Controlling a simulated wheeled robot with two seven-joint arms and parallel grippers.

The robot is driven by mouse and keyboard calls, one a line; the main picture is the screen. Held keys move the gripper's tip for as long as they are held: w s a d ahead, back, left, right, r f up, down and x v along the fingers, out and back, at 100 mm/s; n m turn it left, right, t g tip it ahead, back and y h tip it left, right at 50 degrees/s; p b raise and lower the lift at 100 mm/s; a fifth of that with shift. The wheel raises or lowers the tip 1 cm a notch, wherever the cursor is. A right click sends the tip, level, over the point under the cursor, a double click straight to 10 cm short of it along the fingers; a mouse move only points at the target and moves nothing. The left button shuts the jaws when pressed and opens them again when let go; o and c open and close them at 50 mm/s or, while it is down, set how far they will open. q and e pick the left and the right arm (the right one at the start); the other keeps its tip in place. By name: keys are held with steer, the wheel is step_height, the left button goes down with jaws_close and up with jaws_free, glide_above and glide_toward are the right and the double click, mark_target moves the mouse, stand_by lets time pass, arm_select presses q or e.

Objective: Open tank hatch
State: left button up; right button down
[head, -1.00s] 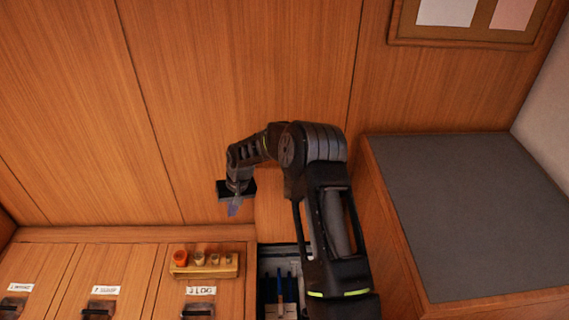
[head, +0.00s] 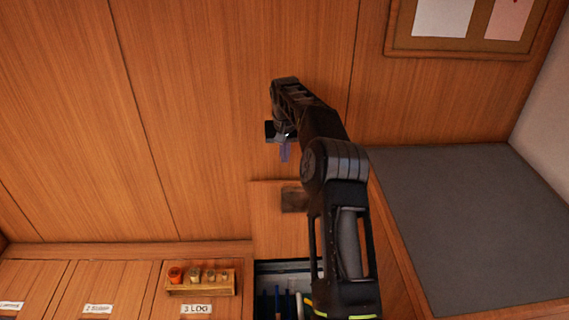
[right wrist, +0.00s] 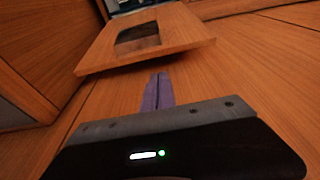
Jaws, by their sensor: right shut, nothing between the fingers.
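A wooden hatch lid (head: 270,222) stands raised at the back of an open compartment (head: 262,290). A dark recessed pull (head: 294,199) shows on the lid, partly behind my arm. In the right wrist view the lid (right wrist: 185,35) and its dark recess (right wrist: 138,37) are ahead of the fingers. My right gripper (head: 284,152) is shut and empty, above and behind the lid in the head view, apart from it. Its purple fingers (right wrist: 158,92) are together in the wrist view. The lid's label is not visible. My left gripper is not in view.
Closed labelled hatches, one marked 3 LOG (head: 197,309), lie to the left. A small wooden rack (head: 201,291) with several cylinders sits on them. A grey-topped bench (head: 465,225) is at right. Wooden panelling (head: 190,120) and a framed board (head: 462,48) are behind.

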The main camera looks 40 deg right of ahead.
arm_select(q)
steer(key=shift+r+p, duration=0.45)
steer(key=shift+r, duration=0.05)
arm_select(e)
steer(key=x, duration=0.9)
steer(key=shift+f, duration=0.15)
